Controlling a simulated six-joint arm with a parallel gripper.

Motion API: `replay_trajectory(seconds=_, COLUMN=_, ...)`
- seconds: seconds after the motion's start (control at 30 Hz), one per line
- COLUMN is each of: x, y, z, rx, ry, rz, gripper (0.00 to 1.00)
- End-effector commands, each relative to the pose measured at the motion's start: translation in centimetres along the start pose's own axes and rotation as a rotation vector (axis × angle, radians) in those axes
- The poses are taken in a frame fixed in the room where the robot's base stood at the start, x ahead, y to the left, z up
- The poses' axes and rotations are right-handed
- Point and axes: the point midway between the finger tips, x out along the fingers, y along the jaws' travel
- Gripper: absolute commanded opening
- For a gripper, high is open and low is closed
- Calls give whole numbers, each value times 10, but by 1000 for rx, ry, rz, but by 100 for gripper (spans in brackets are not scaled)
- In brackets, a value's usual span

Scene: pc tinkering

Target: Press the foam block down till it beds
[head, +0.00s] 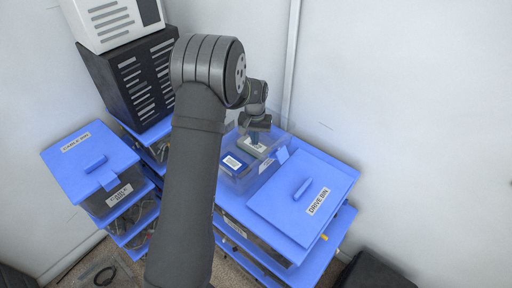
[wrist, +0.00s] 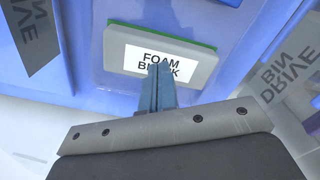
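The foam block (wrist: 203,60), a grey slab with a green edge and a white "FOAM BLOCK" label, lies in the clear-walled bin (head: 232,182) on the blue cabinet. My gripper (wrist: 160,68) has its two bluish fingers together with nothing between them. The fingertips overlap the lower middle of the label; whether they touch the block I cannot tell. In the head view my gripper (head: 256,143) points down into the bin, and the block is partly hidden below it. Whether the block sits flush is not clear.
A blue lid marked "DRIVE BIN" (head: 285,205) lies to the right of the bin. Another lidded blue bin (head: 88,160) stands at the left. A wall is close behind.

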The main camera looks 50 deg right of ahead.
Motion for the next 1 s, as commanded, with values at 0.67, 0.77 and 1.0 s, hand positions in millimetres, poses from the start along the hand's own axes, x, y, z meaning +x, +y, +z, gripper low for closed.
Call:
replay_trajectory(seconds=0.67, x=-62, y=0, z=-1, rx=0, ry=4, rz=0, gripper=0)
replay_trajectory(seconds=0.77, x=-63, y=0, z=-1, rx=0, ry=3, rz=0, gripper=0)
replay_trajectory(seconds=1.0, x=-64, y=0, z=-1, rx=0, ry=4, rz=0, gripper=0)
